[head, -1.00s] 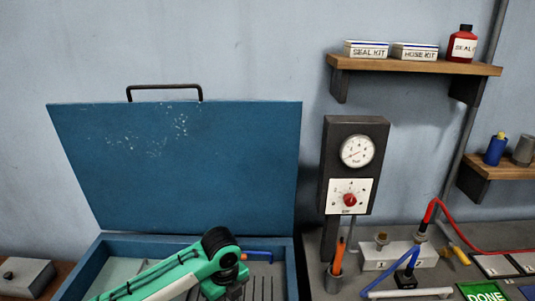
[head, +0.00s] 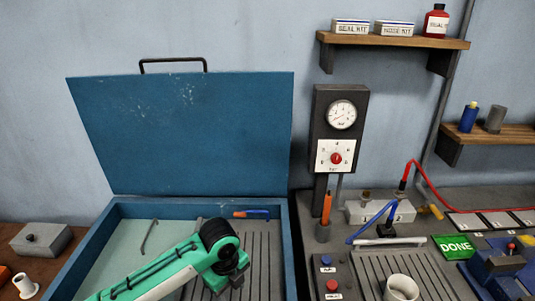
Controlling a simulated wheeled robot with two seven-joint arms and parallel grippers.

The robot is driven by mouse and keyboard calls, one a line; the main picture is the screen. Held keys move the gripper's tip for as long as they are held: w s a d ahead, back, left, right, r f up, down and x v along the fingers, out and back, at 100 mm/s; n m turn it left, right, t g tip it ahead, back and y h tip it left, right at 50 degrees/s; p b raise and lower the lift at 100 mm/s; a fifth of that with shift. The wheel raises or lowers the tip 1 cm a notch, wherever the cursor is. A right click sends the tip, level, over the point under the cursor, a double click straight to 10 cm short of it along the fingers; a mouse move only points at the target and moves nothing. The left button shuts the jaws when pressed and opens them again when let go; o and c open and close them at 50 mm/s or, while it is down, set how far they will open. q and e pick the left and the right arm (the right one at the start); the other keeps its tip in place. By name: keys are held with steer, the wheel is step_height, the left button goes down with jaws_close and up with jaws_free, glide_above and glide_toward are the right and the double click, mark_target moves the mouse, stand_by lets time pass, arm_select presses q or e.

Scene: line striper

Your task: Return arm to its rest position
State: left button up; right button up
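My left arm (head: 160,271) is green and white and comes in from the bottom left. It reaches over the open blue case. Its black end joint is above the slatted part of the case. My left gripper (head: 238,278) is a small dark shape below this joint. Its fingers are not clear, so I cannot tell whether it is open or shut. No held thing shows. My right arm and gripper are not in view.
The blue case (head: 290,262) has its lid (head: 185,135) raised, with a blue-and-orange tool (head: 251,214) inside. To its right are a gauge post (head: 322,150), a grey valve block (head: 385,213), a white ring (head: 401,288), a blue vise-like device (head: 497,266) and a green DONE sign (head: 455,247).

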arm_select(q)
steer(key=s+d+f+n+t+h, duration=0.1)
steer(key=s+f+n+h, duration=0.1)
steer(key=s+n, duration=0.35)
steer(key=s+d+f+n+t+h, duration=0.1)
steer(key=s+f+n, duration=0.2)
steer(key=s+n, duration=0.25)
steer(key=s+a+f+n+t+y, duration=0.1)
steer(key=s+a+n+y, duration=0.2)
steer(key=s+a+n, duration=1.15)
step_height(320, 180, down, 31)
steer(key=a+m+g, duration=0.1)
steer(key=m, duration=0.1)
steer(key=s+a+f, duration=0.1)
steer(key=s+f, duration=0.9)
steer(key=s+a+f+g, duration=0.1)
steer(key=s+a+f, duration=0.1)
steer(key=s+f, duration=0.7)
steer(key=shift+s+a+f+y, duration=0.3)
steer(key=shift+s+f, duration=0.05)
steer(key=shift+f, duration=0.1)
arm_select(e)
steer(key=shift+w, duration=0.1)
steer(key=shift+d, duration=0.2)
